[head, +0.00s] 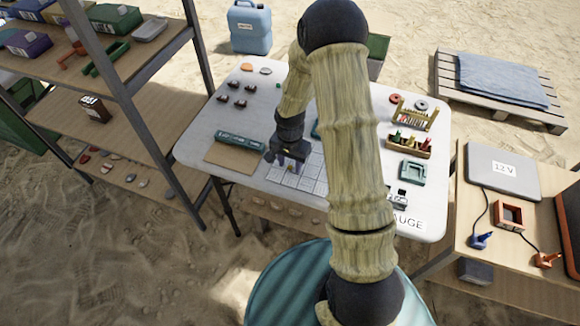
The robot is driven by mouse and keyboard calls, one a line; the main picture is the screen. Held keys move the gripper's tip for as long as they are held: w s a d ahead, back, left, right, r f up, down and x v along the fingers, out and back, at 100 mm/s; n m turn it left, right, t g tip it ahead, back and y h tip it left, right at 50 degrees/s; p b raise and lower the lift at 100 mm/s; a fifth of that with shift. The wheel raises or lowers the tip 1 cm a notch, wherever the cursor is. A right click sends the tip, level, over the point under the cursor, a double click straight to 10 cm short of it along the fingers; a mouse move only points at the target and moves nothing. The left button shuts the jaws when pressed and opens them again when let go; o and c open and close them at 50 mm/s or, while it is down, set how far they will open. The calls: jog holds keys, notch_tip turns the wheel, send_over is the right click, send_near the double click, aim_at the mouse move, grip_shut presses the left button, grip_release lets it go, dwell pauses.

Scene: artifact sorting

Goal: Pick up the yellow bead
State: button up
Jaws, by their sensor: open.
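A tiny yellow spot, which looks like the yellow bead (291,168), shows just below my gripper, over the white gridded tray (312,184) on the white table. My gripper (284,163) points down over the upper left part of this tray, with its jaws apart. The bead appears close to the fingertips. At this size I cannot tell whether it touches them or lies exactly between them. My arm hides part of the tray and the middle of the table.
A brown board (230,156) and a green case (240,138) lie left of my gripper. Several dark red pieces (238,87) sit at the back left. A wooden rack (414,114) and a small tray of tools (408,145) stand on the right. A shelf (150,130) borders the left.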

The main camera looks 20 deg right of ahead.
aim_at(290, 166)
grip_shut()
dwell(0.4)
notch_tip(290, 166, up, 10)
dwell(0.5)
dwell(0.4)
